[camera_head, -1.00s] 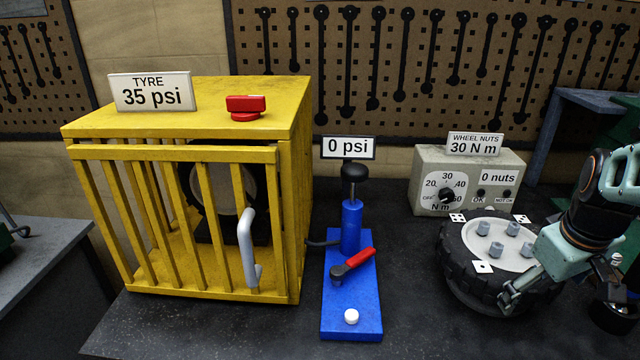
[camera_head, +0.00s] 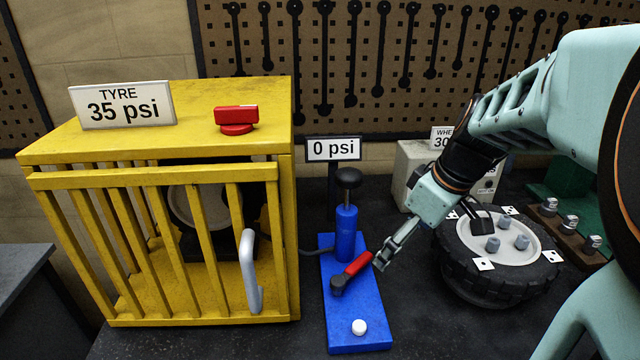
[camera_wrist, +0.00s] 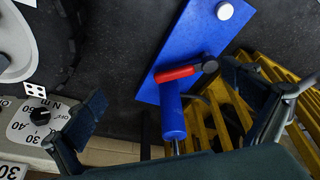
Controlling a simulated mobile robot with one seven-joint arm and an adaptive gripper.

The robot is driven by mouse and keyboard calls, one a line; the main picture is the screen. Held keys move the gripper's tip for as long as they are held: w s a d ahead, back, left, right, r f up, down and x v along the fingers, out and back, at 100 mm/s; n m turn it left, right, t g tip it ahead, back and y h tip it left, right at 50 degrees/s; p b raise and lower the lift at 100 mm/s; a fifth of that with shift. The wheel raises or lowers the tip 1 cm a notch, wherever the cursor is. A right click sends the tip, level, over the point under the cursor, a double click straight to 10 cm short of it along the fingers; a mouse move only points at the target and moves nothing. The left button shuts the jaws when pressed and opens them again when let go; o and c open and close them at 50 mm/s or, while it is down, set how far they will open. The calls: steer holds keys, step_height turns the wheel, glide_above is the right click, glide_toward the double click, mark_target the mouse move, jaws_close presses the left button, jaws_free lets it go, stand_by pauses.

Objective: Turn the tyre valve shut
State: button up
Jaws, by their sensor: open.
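A red valve knob (camera_head: 237,118) stands on top of the yellow cage (camera_head: 160,316), beside a sign reading TYRE 35 psi (camera_head: 122,105). A second red-handled lever (camera_head: 352,268) sits on the blue pump base (camera_head: 360,310) and points up and to the right. It also shows in the wrist view (camera_wrist: 178,73). The pictures do not settle which is the tyre valve. My gripper (camera_head: 382,260) is just right of the lever's red end, apart or barely touching; I cannot tell which. In the wrist view its fingers (camera_wrist: 180,112) are wide apart with nothing held.
The pump's black knob (camera_head: 347,178) stands upright behind the lever, and a white button (camera_head: 359,327) is in front. A 0 psi sign (camera_head: 333,149) stands behind. The wheel (camera_head: 470,275) lies right of my gripper. The cage's grey handle (camera_head: 250,270) is left of the pump.

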steer(key=y, duration=0.1)
glide_toward(354, 266)
steer(key=shift+n, duration=0.3)
steer(key=x, duration=0.8)
steer(key=shift+a+f, duration=0.15)
steer(key=c, duration=1.5)
steer(key=shift+o, duration=0.2)
